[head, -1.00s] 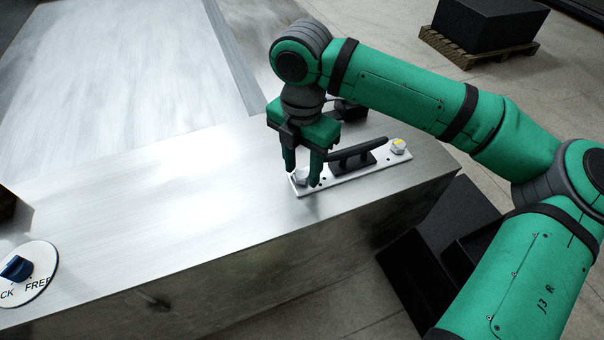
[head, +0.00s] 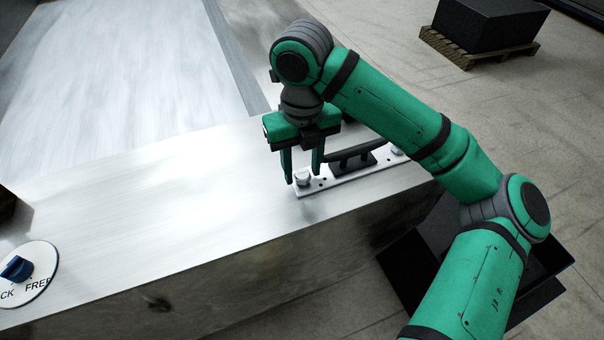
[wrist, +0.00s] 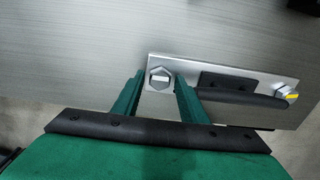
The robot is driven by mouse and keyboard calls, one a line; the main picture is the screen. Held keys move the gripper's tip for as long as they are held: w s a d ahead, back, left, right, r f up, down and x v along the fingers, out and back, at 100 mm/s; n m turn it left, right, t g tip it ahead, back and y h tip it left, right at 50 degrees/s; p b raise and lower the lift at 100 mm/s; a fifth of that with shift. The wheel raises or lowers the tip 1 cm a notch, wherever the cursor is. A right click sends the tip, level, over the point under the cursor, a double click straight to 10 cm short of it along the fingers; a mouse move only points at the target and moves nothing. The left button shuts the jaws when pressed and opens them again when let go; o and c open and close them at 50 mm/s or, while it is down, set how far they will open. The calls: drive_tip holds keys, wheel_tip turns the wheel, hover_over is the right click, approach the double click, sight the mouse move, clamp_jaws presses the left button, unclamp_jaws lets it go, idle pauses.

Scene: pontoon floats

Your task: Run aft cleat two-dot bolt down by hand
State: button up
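My gripper (head: 302,180) is open, its two fingers apart on either side of a bolt head. The bolt (head: 303,178) is a silver hex head at the left end of the cleat plate. In the wrist view the hex bolt (wrist: 159,77) shows between and just beyond the fingertips (wrist: 155,76), with a pale bar mark on its top; I cannot make out dots. The silver cleat plate (head: 325,183) carries a dark cleat (head: 356,155). At its far right end, another bolt (wrist: 286,92) with a yellow mark shows in the wrist view; my arm partly covers it in the head view.
The plate lies along the edge of a metal float deck (head: 150,215). A blue knob (head: 16,268) on a round dial marked FREE is at the left. A black open bin (head: 400,275) is below the deck edge. A black block (head: 490,22) on a pallet stands behind.

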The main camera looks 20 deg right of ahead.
drive_tip(key=c, duration=0.9)
drive_tip(key=shift+o, duration=0.2)
drive_tip(key=m, duration=0.8)
drive_tip(key=shift+m, duration=0.3)
drive_tip(key=m, duration=0.3)
drive_tip(key=shift+m, duration=0.3)
